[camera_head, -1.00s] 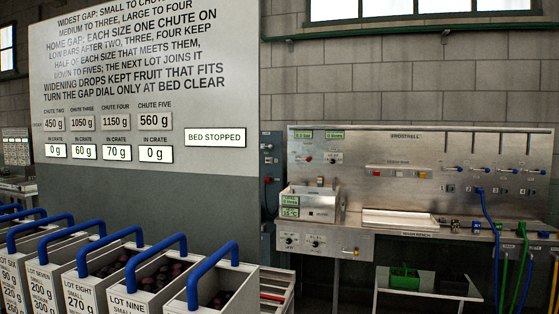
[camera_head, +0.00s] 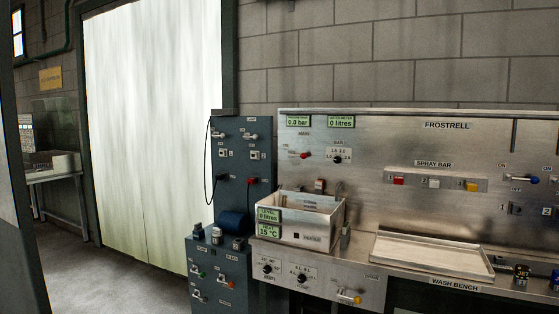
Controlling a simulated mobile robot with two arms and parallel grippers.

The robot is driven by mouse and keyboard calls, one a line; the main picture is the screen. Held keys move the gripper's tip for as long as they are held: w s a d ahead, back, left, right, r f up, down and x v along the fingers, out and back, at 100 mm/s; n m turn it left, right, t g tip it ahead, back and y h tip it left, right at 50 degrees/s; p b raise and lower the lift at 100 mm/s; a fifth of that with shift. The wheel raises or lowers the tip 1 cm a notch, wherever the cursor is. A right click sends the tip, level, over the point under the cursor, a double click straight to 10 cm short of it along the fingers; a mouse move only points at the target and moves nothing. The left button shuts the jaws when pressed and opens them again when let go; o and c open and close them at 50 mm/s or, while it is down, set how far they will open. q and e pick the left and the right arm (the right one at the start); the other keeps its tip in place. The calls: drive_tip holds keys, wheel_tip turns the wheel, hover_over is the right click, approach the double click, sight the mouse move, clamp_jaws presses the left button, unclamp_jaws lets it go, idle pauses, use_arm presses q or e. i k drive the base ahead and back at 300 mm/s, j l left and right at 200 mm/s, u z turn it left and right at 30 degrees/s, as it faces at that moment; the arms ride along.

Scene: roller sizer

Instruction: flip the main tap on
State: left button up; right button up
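The main tap (camera_head: 304,155) is a small lever with a red knob, under the label MAIN on the steel back panel of the wash bench (camera_head: 455,283). Its lever lies roughly sideways, with the red end to the right. Above it, a pressure display (camera_head: 298,121) reads 0.0 bar and a meter display (camera_head: 341,121) reads 0 litres. Neither of my grippers is in view.
A white basin (camera_head: 300,220) with level and 15 °C displays stands below the tap. A shallow tray (camera_head: 432,254) lies to its right. A dark control cabinet (camera_head: 238,165) stands left of the bench. A pale strip curtain (camera_head: 150,130) and open floor (camera_head: 100,255) are further left.

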sight(303, 156)
drive_tip(key=i+l, duration=0.35)
drive_tip(key=l, duration=0.15)
drive_tip(key=i+l, duration=0.35)
drive_tip(key=i+j+z, duration=0.4)
drive_tip(key=i+j, duration=1)
drive_tip(key=j, duration=0.15)
